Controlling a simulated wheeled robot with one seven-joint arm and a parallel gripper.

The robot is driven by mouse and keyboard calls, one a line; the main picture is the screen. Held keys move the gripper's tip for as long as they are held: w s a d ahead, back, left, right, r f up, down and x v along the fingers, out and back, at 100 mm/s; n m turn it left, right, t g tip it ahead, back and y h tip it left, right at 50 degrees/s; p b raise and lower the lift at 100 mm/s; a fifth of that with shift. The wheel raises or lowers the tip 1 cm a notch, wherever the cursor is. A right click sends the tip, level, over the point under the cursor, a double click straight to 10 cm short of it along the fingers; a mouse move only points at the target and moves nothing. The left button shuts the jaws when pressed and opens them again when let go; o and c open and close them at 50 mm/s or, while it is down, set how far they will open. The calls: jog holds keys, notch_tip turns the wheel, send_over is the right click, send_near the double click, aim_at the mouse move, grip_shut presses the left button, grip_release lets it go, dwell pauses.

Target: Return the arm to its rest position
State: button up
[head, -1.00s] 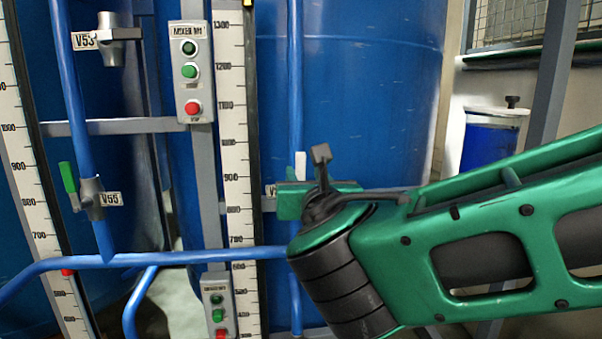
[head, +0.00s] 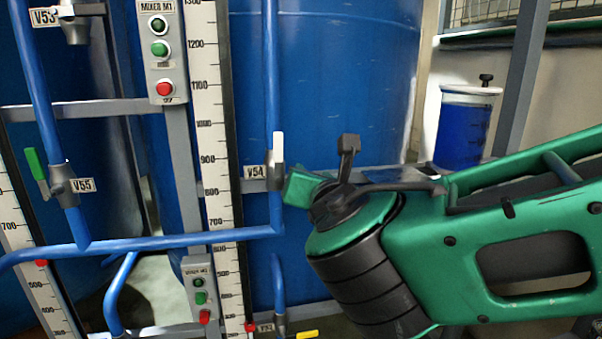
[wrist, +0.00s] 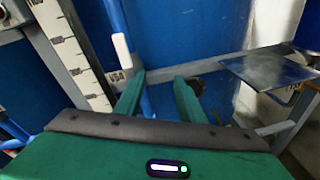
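My gripper (wrist: 160,84) shows in the wrist view with its two green fingers apart and nothing between them. In the head view my green arm comes in from the right and the gripper (head: 300,188) is partly hidden behind its own wrist. It is close to valve V54 (head: 277,160), whose white handle points up; the gripper appears just to its right, and I cannot tell whether they touch. The white handle also shows in the wrist view (wrist: 121,50), left of the fingers and apart from them.
Blue pipes (head: 150,243), a grey frame and a scale (head: 212,130) stand at the left, with a mixer button box (head: 160,50) and valve V55 (head: 62,185) with a green handle. A large blue tank (head: 330,80) is behind. A blue-filled jar (head: 463,130) stands at the right.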

jog(key=s+d+f+m+g+h, duration=0.15)
jog(key=d+f+m+g, duration=0.25)
jog(key=d+f+m, duration=0.55)
jog(key=d+f+m+g+h, duration=0.35)
jog(key=d+f+m, duration=0.25)
jog(key=d+m, duration=0.65)
jog(key=s+d+f+m+g+y, duration=0.1)
jog(key=s+d+f+m+g, duration=0.1)
jog(key=s+d+m, duration=0.4)
jog(key=s+d+f+m+g, duration=0.2)
jog(key=s+d+m+g, duration=0.2)
jog(key=s, duration=0.7)
jog(key=s+d+f+m+g+y, duration=0.1)
jog(key=s+d+f+m+g, duration=0.1)
jog(key=s+d+m, duration=0.5)
jog(key=shift+s+d+f+m+g+y, duration=0.4)
jog(key=shift+s+m, duration=0.2)
jog(key=shift+s, duration=0.5)
jog(key=shift+a, duration=0.1)
